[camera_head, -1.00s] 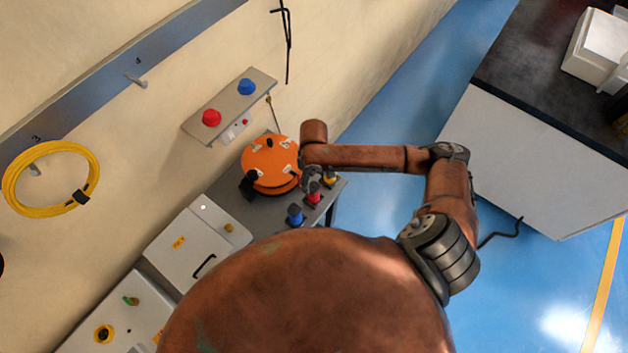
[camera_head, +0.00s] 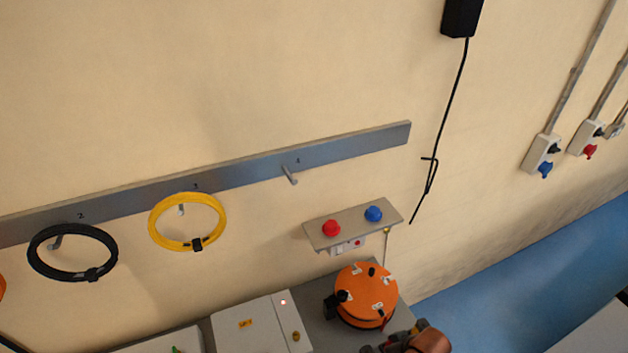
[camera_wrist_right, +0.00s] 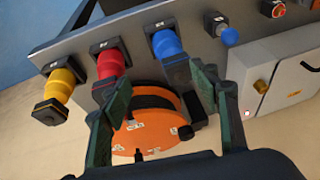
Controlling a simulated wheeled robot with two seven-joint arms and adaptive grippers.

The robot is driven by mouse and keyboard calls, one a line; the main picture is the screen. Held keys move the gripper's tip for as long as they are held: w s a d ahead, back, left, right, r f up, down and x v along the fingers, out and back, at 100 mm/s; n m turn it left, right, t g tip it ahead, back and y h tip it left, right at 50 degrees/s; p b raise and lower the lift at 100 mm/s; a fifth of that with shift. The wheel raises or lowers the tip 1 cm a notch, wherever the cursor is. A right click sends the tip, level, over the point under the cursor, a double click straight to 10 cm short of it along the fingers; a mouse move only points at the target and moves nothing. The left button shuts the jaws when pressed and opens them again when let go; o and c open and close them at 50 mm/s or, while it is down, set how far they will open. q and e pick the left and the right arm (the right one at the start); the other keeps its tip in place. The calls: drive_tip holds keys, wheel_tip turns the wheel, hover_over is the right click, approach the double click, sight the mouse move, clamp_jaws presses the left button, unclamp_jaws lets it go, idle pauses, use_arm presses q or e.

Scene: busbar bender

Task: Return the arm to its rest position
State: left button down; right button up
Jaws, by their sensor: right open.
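My right arm (camera_head: 428,341) shows only as a small brown part at the bottom edge of the head view, just below the orange cable reel (camera_head: 368,292). In the right wrist view my right gripper (camera_wrist_right: 158,88) is open, its two dark green fingers apart. No held object shows between the fingers. Beyond the fingers the orange reel (camera_wrist_right: 150,136) shows, with a yellow plug (camera_wrist_right: 60,80), a red plug (camera_wrist_right: 110,63) and a blue plug (camera_wrist_right: 167,45) on the grey panel. My left gripper is in neither view.
A shelf (camera_head: 350,222) with a red and a blue button is on the wall above the reel. A yellow coil (camera_head: 151,222) and a black coil (camera_head: 30,262) hang from the metal rail (camera_head: 240,172). A white box (camera_head: 262,330) stands left of the reel. Blue floor (camera_head: 520,275) lies at right.

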drive_tip(key=s+d+m+h, duration=0.3)
drive_tip(key=s+d+m, duration=0.1)
drive_tip(key=s+d, duration=0.95)
wheel_tip(320, 180, down, 42)
drive_tip(key=s+b, duration=0.2)
drive_tip(key=b, duration=0.8)
drive_tip(key=s+f+g+b, duration=0.1)
drive_tip(key=s+f+b, duration=0.3)
drive_tip(key=s+f, duration=0.5)
drive_tip(key=s+f+n+g+b, duration=0.1)
drive_tip(key=s+f+b, duration=0.3)
drive_tip(key=s+f, duration=0.6)
wheel_tip(320, 180, down, 5)
drive_tip(key=shift+a+f, duration=0.2)
drive_tip(key=shift+a, duration=0.2)
